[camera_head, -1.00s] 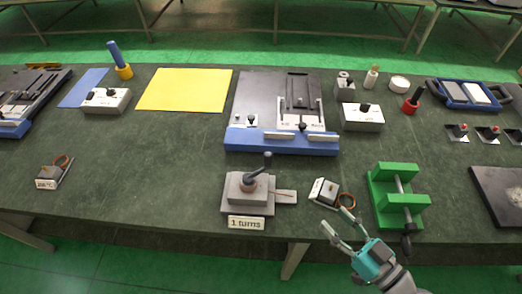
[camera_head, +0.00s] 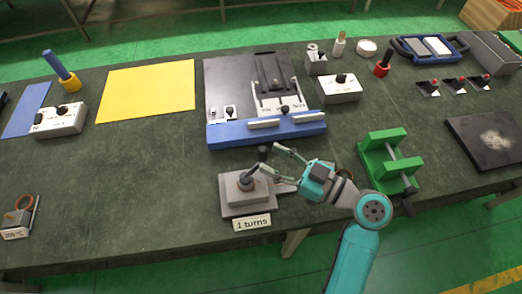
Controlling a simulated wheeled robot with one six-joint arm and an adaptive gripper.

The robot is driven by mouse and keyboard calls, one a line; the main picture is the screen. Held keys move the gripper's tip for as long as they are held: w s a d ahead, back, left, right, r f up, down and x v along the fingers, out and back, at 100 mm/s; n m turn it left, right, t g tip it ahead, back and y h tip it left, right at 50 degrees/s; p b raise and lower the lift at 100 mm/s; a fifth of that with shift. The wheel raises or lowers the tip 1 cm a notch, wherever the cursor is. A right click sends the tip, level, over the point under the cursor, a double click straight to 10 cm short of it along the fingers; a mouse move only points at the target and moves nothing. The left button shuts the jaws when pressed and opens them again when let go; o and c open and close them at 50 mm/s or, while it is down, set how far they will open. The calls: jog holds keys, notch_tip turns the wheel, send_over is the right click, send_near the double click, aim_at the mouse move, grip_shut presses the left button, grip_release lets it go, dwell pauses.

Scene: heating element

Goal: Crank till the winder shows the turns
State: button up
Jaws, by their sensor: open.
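The winder (camera_head: 236,205) is a grey stepped block near the front edge of the bench, with a dark crank on top. A sign reading "1 turns" (camera_head: 252,223) stands at its front. The crank's dark handle knob (camera_head: 263,153) stands up near my fingertips. My gripper (camera_head: 267,158) reaches in from the right, open, with its fingers pointing left at the handle. One finger is behind and one in front of the handle in the picture; I cannot tell whether either touches it. My gripper hides part of the winder's right side.
A blue-fronted fixture (camera_head: 266,132) stands behind the winder. A green clamp frame (camera_head: 385,160) is right of my gripper, and a dark plate (camera_head: 488,140) lies farther right. A yellow sheet (camera_head: 147,90) lies at the back left.

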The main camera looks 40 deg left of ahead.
aim_at(267, 156)
jog(key=shift+s+a, duration=0.15)
jog(key=shift+a, duration=0.75)
jog(key=shift+s+a, duration=0.15)
jog(key=shift+a, duration=0.75)
jog(key=shift+c, duration=0.3)
grip_shut()
